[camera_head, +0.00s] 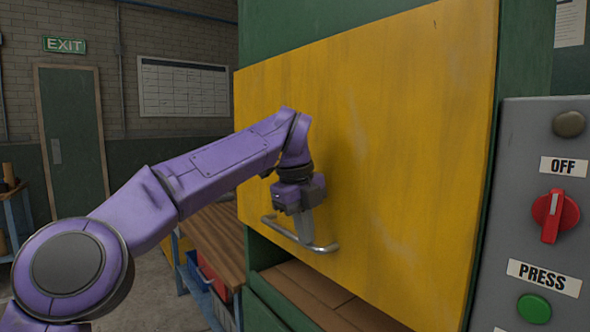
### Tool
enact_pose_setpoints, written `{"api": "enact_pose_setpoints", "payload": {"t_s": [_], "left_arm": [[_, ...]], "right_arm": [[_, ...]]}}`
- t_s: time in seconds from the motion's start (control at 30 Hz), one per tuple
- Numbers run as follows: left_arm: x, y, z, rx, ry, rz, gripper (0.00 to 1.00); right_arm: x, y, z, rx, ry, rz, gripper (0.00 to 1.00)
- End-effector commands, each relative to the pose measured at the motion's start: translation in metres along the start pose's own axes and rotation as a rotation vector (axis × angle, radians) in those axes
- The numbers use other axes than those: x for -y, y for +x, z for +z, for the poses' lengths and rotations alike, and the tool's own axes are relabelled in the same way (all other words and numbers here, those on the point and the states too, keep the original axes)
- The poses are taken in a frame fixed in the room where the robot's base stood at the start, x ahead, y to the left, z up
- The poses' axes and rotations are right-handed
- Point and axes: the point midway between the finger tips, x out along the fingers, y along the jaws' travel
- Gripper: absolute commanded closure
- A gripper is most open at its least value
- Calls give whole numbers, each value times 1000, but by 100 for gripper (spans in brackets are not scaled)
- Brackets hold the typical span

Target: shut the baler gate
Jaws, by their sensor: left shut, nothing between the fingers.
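The yellow baler gate (400,130) fills the middle of the view, in front of the green baler frame (310,22). An open gap shows under its lower edge, with brown cardboard (310,296) inside. A grey bar handle (325,248) sits low on the gate's left part. My left gripper (304,228) points down at the handle, its fingers shut with nothing between them. The fingertips overlap the bar in the view; I cannot tell whether they touch it. My right gripper is not in view.
A grey control panel (518,160) stands at right, with a red OFF switch (553,213) and a green PRESS button (534,309). A wooden bench (215,240) with bins below stands left of the baler. A green door (73,140) is at back left.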

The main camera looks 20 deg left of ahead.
Motion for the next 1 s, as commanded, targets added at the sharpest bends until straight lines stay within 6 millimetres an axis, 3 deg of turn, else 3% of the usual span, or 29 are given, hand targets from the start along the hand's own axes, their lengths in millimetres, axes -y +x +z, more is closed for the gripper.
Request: {"api": "enact_pose_setpoints", "payload": {"t_s": [0.03,0.1,0.3,0.5,0.7,1.0], "left_arm": [[-7,37,0,-2,1,0,100],[-12,62,0,-1,0,1,100],[-26,126,1,-1,-1,1,100],[-36,176,1,1,-1,0,100],[-42,206,1,0,-2,0,100],[-45,220,1,1,-2,2,100]], "right_arm": [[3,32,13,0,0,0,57],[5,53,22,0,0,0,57],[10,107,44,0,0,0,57],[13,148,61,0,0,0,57],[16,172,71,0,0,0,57],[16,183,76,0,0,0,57]]}}
